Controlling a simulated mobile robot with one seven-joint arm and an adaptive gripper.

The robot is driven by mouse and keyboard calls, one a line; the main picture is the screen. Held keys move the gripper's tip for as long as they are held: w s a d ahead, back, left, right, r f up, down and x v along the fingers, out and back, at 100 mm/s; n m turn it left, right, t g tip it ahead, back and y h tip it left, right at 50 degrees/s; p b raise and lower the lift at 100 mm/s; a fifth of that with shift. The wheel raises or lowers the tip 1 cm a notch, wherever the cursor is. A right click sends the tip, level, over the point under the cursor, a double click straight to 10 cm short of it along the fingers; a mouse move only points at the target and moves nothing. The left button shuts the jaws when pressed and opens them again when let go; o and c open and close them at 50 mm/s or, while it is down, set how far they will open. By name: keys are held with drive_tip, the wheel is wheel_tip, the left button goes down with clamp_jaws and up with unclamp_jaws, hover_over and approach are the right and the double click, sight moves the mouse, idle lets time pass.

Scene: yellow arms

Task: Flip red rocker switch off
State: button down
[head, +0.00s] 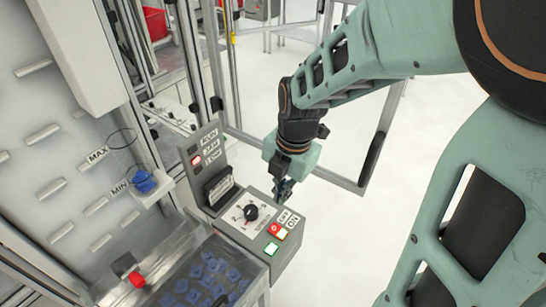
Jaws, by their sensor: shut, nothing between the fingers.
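A grey control box (262,262) stands low in the middle of the head view. A small red switch (274,228) sits on its sloped top, with a pale lit part (282,234) beside it and labels, one reading ON, just behind. My gripper (281,198) points down at the back right edge of the box top, behind the red switch. The fingers are dark and shut, with nothing seen between them. They appear apart from the red switch; whether they touch the box cannot be told.
An upright panel (208,156) with a red lamp stands behind. A clear bin of blue parts (205,278) is at front left. Metal frame posts stand behind; floor at right is clear.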

drive_tip(key=b, duration=1.1)
approach(274, 228)
drive_tip(key=f, duration=0.6)
drive_tip(key=shift+w+a+f, duration=0.15)
drive_tip(key=shift+a+f, duration=0.2)
drive_tip(key=shift+a+f, duration=0.15)
drive_tip(key=shift+f, duration=0.25)
drive_tip(key=shift+w, duration=0.1)
